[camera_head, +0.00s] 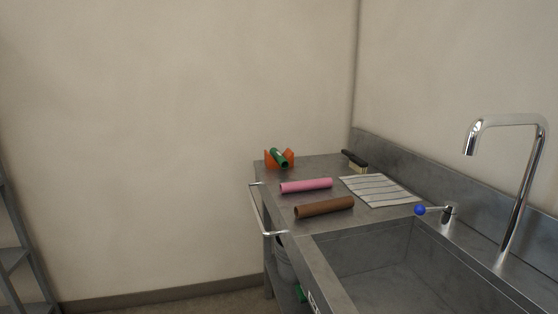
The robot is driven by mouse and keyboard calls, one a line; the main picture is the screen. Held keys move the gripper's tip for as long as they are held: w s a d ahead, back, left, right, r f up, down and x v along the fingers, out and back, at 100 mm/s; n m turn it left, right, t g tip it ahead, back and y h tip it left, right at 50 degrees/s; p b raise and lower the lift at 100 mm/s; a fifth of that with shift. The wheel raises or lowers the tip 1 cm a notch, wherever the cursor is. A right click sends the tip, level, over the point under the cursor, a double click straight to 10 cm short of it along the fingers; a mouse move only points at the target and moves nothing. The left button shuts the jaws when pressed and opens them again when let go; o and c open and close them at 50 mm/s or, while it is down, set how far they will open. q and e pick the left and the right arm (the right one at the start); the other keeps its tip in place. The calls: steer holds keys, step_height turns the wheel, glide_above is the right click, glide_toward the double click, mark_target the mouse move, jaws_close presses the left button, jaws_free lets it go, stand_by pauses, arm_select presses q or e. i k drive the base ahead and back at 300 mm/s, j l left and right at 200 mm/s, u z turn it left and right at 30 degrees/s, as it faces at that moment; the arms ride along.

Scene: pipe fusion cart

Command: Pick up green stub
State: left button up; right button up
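The green stub (278,157) is a short green cylinder at the back left of the metal counter. It rests tilted in an orange holder (287,155) with raised sides. Neither of my grippers shows in the head view.
A pink pipe (306,186) and a brown pipe (324,208) lie in front of the stub. A striped cloth (380,190) and a brush (355,160) lie to the right. A sink (400,270) with a tall faucet (510,122) fills the near right. A rail (256,212) runs along the counter's left edge.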

mark_target(281, 162)
steer(key=i+j+z, duration=0.25)
steer(key=i+j, duration=0.15)
steer(key=i+j+z, duration=0.25)
steer(key=i+j, duration=0.15)
steer(key=j, duration=0.2)
